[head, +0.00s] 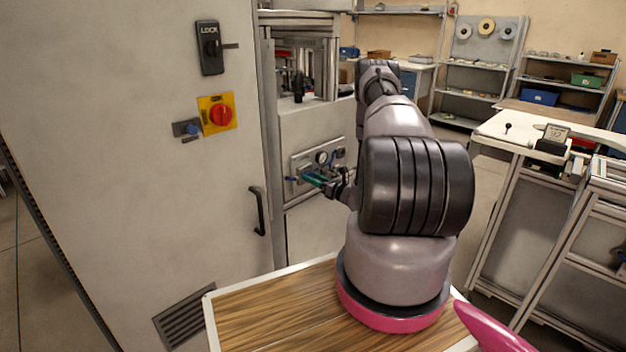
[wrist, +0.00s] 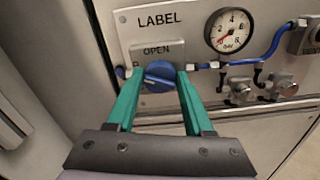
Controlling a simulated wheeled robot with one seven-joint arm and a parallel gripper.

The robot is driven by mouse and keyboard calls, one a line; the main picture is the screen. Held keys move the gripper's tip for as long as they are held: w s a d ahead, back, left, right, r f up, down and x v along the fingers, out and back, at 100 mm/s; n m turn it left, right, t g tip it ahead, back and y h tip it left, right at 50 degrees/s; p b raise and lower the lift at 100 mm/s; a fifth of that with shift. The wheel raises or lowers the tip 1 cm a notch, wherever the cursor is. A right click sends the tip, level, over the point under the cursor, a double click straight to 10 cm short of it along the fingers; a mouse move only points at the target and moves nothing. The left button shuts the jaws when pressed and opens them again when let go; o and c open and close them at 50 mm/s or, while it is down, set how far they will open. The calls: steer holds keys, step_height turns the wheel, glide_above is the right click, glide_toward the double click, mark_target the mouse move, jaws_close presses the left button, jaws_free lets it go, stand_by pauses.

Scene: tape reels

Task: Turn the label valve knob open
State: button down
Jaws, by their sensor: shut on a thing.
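The label valve knob is a round blue knob (wrist: 159,76) on a grey plate (wrist: 130,42) with the words LABEL and OPEN above it, in the wrist view. Its raised grip looks slightly tilted from level. My gripper (wrist: 157,80) has two teal fingers, one on each side of the knob, shut on it. In the head view my gripper (head: 316,180) reaches the small valve panel (head: 301,161) on the machine front. The knob itself is hidden or too small to tell there.
A pressure gauge (wrist: 232,31), a blue hose (wrist: 270,50) and small metal fittings (wrist: 240,88) sit right of the knob. A workbench (head: 510,130) stands at right.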

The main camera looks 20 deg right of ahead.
steer(key=m, duration=1.3)
steer(key=shift+d+f, duration=0.2)
stand_by(0.5)
steer(key=shift+c, duration=1.5)
jaws_free()
steer(key=v, duration=1)
steer(key=shift+s, duration=0.35)
